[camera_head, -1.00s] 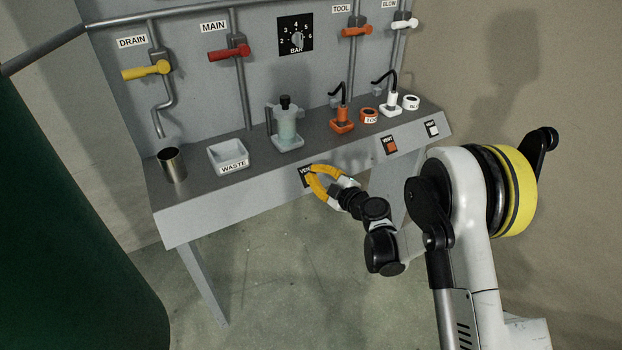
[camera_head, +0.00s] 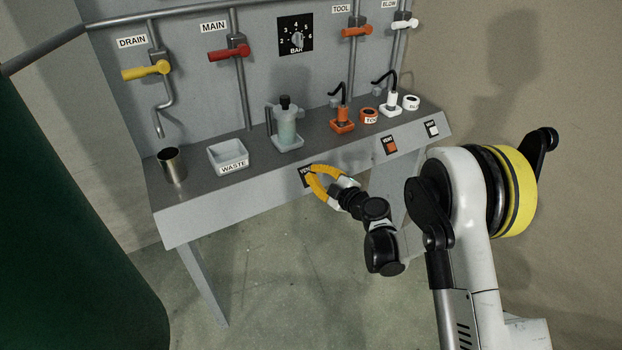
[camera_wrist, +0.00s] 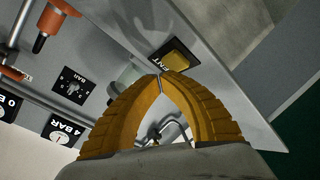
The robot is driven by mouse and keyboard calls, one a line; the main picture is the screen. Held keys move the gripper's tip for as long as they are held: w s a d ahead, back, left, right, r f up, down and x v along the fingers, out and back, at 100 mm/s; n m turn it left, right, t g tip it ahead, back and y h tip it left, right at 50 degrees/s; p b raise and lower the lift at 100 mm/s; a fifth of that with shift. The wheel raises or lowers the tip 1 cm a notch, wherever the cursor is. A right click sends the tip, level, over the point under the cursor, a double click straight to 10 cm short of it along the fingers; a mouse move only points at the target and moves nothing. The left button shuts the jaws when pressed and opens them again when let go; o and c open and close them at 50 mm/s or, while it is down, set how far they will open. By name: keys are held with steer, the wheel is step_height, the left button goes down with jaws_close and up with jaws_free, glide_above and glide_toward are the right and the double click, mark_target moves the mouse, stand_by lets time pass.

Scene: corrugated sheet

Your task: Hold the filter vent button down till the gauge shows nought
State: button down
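The filter vent button (camera_wrist: 178,57) is yellow, on a black plate marked VENT on the bench front; in the head view its plate (camera_head: 305,180) is partly hidden behind my fingers. My gripper (camera_head: 311,170) has yellow fingers. In the wrist view its fingertips (camera_wrist: 160,77) meet, with nothing between them, just beside the plate; I cannot tell whether they touch the button. The filter (camera_head: 286,127), a pale clear bowl with a black top, stands on the bench above.
Orange (camera_head: 391,145) and white (camera_head: 432,129) vent buttons sit farther right on the bench front. A metal cup (camera_head: 172,165) and a white WASTE tray (camera_head: 229,155) stand on the bench's left. Yellow, red, orange and white valve handles are on the panel. A dark green cylinder fills the left.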

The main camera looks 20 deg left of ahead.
steer(key=shift+w+a+f+b, duration=0.2)
steer(key=shift+a+f+b, duration=0.05)
steer(key=shift+f+b, duration=0.05)
steer(key=shift+w+a+f, duration=0.15)
steer(key=shift+a+f, duration=0.05)
steer(key=shift+f, duration=0.05)
stand_by(0.8)
stand_by(2.8)
steer(key=shift+s+d+r, duration=0.35)
steer(key=shift+d+r, duration=0.15)
steer(key=shift+r, duration=0.1)
steer(key=shift+r, duration=0.1)
steer(key=s+d+r, duration=0.1)
steer(key=s+d+r+p, duration=0.1)
steer(key=r, duration=0.1)
steer(key=shift+s+d+r, duration=0.15)
steer(key=shift+d, duration=0.15)
stand_by(0.5)
